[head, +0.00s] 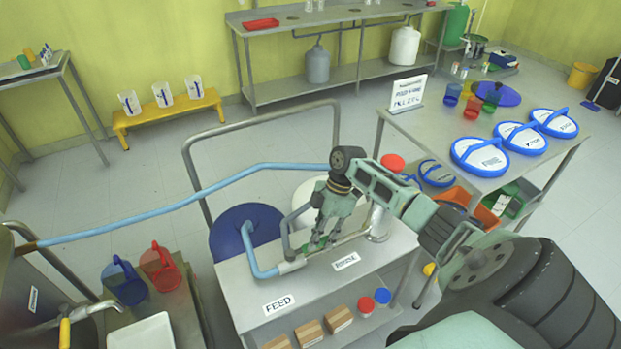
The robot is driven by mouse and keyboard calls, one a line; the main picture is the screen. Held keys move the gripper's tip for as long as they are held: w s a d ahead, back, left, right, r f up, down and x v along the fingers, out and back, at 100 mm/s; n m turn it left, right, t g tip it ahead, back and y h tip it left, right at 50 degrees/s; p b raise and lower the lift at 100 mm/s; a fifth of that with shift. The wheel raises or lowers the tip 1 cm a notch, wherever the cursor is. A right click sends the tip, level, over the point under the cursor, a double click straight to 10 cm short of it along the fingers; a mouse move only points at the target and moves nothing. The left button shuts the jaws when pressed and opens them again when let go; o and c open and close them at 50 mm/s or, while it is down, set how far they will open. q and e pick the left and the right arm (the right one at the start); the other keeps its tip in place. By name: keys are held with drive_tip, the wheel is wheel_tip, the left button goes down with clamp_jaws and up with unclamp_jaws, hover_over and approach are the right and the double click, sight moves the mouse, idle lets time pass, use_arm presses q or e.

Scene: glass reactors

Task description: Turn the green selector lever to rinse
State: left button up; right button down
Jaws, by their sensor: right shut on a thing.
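My right gripper (318,240) reaches down over the pipework on top of a grey metal cart (239,292). It is shut on the green selector lever, which is mostly hidden by the fingers and hard to tell from the greenish gripper. A sign reading FEED (278,304) lies at the front left of the cart top. A second sign, apparently RINSE (346,261), lies to the right, close to the gripper. The lever's exact angle between the signs cannot be told. My left gripper is not in view.
A light blue pipe (180,205) runs in from the left to the cart. A grey rail (258,123) stands behind it. Brown boxes (308,333) sit on the shelf below. A table (421,132) with blue-rimmed lids (480,157) stands at the right.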

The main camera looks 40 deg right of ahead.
idle(0.4)
drive_tip(key=c, duration=1.6)
unclamp_jaws()
drive_tip(key=v, duration=1.2)
drive_tip(key=shift+a+f, duration=0.1)
